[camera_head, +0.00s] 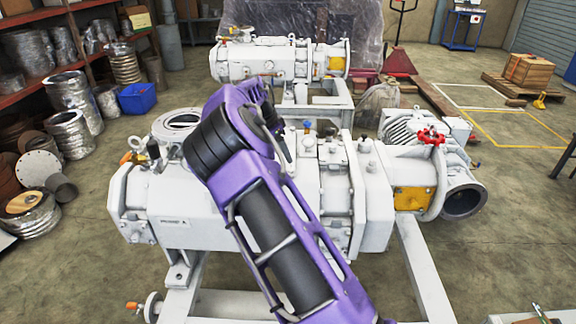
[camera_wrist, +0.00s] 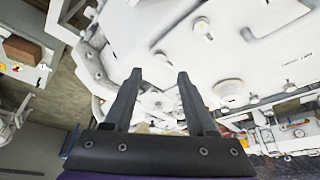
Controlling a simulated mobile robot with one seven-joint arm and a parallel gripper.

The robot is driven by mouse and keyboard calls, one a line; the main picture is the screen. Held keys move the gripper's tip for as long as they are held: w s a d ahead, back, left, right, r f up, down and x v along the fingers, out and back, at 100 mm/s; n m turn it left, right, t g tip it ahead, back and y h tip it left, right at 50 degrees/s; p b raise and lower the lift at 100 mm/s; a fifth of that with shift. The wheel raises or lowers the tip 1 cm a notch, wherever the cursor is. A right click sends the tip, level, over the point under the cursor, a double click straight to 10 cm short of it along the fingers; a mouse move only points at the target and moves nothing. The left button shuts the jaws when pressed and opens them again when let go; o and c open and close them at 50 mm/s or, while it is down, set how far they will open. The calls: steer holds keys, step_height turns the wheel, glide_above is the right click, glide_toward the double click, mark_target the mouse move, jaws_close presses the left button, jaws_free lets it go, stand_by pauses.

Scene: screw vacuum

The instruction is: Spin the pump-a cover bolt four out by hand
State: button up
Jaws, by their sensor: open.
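A large white pump (camera_head: 180,205) stands in front of me in the head view, with my purple arm crossing over it. In the wrist view, its white housing (camera_wrist: 260,45) carries a few small bolt heads or knobs, one of them a bolt-like head (camera_wrist: 201,25) at the top. I cannot tell which one is cover bolt four. My gripper (camera_wrist: 159,75) is open, its two black fingers apart and pointing at the white housing. Nothing is visibly held between them. Whether the fingertips touch the pump is unclear. The head view hides the gripper behind my arm.
A second white pump (camera_head: 265,62) stands behind. A red handwheel (camera_head: 431,137) and a wide pipe flange (camera_head: 463,200) stick out at right. Shelves with metal ducts (camera_head: 68,90) and a blue bin (camera_head: 138,98) are at left. Floor at right is mostly open.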

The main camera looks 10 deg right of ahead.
mark_target(290, 169)
steer(key=x, duration=0.6)
steer(key=shift+d+f, duration=0.1)
steer(key=shift+c, duration=0.3)
jaws_close()
